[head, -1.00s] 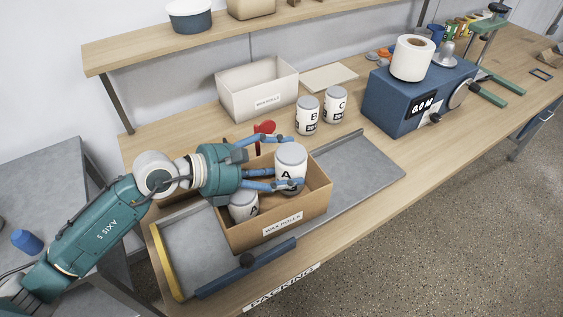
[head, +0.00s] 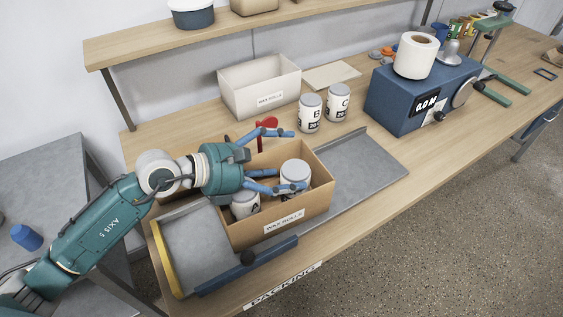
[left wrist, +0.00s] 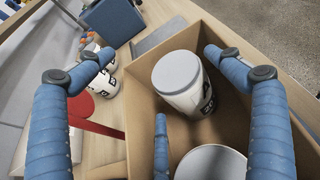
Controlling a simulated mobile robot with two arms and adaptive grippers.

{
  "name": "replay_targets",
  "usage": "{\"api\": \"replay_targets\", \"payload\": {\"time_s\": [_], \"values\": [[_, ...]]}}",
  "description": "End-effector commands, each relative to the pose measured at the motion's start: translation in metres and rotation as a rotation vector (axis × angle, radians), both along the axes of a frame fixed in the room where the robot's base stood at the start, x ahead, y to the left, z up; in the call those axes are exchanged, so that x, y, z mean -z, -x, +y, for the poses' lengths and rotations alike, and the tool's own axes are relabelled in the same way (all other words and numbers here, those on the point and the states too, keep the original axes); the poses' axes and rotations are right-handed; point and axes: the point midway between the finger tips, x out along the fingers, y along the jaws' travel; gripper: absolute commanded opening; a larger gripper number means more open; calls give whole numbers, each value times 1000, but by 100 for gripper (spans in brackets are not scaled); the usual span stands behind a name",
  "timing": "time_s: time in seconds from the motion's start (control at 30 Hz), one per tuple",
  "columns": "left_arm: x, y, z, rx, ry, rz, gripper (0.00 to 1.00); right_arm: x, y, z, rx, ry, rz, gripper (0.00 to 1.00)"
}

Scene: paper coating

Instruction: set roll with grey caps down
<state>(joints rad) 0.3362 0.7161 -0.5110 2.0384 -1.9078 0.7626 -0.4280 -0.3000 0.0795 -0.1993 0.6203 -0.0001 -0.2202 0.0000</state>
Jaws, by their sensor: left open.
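A white roll with a grey cap (head: 295,170) is down inside the cardboard box labelled WAX ROLLS (head: 318,207), its lower part hidden by the box wall. It also shows in the left wrist view (left wrist: 178,72), with dark lettering on its side. A second grey-capped roll (head: 245,203), marked A, is in the same box; its top shows in the left wrist view (left wrist: 212,163). My left gripper (head: 290,162) is open, its blue fingers spread over the box around the first roll. In the left wrist view the side fingers stand apart from that roll.
Two grey-capped rolls, B (head: 310,113) and C (head: 338,102), stand behind the box. A white WAX ROLLS bin (head: 262,92) is farther back. A blue scale (head: 410,97) bears a large white roll (head: 415,56). The grey mat (head: 370,168) right of the box is clear.

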Motion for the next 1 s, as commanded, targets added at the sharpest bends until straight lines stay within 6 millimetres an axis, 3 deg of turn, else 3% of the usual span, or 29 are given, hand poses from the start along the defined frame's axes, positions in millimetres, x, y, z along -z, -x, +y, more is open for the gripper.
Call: {"api": "replay_targets", "payload": {"time_s": [0.2, 0.27, 0.5, 0.7, 1.0], "values": [[-15, 1, 0, 1, -4, 5, 92, -17, 0, 1, 0, -1, 0, 92], [-10, 6, 12, -1, -7, 5, 92, -5, 0, 1, 0, -2, -1, 92], [-30, 34, 56, -2, -9, 4, 92, 13, 0, 1, 0, -1, -1, 92], [-45, 50, 82, -3, -5, 5, 92, 24, 0, 1, 0, -2, 0, 92], [-57, 59, 94, 1, -2, 1, 92, 28, 0, 1, 0, -1, 0, 92]]}}
